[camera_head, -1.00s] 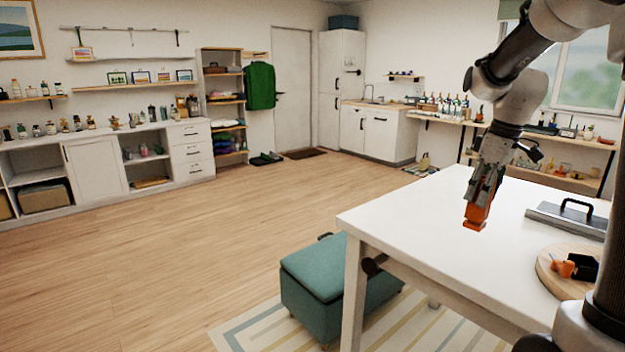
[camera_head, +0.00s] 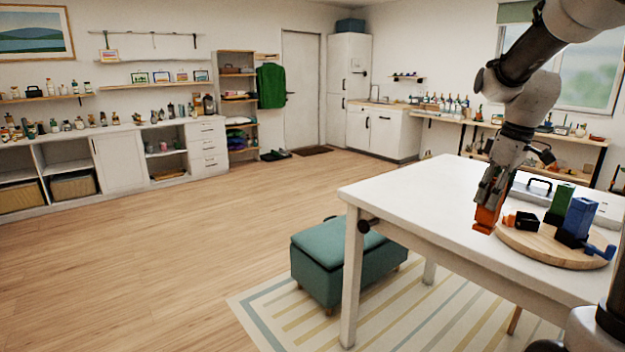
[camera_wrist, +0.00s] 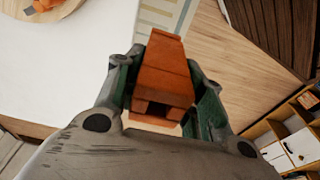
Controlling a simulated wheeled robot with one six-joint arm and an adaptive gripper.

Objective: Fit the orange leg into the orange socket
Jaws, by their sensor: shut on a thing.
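My gripper (camera_head: 489,205) is shut on the orange leg (camera_head: 485,218) and holds it above the white table, near the left edge of the round wooden board (camera_head: 545,249) in the head view. In the wrist view the orange leg (camera_wrist: 165,75) sits between the two fingers (camera_wrist: 160,100) and points away from the camera. On the board stand a green leg (camera_head: 561,200) and a blue leg (camera_head: 579,217), each in a dark base. A black block with an orange part (camera_head: 510,219), perhaps the orange socket, lies beside them, partly behind my gripper.
The white table (camera_head: 430,215) is clear left of the board. A tray with a black handle (camera_head: 540,185) lies behind the board. A small blue piece (camera_head: 603,251) sits at the board's right edge. A teal ottoman (camera_head: 335,262) stands on the striped rug beside the table.

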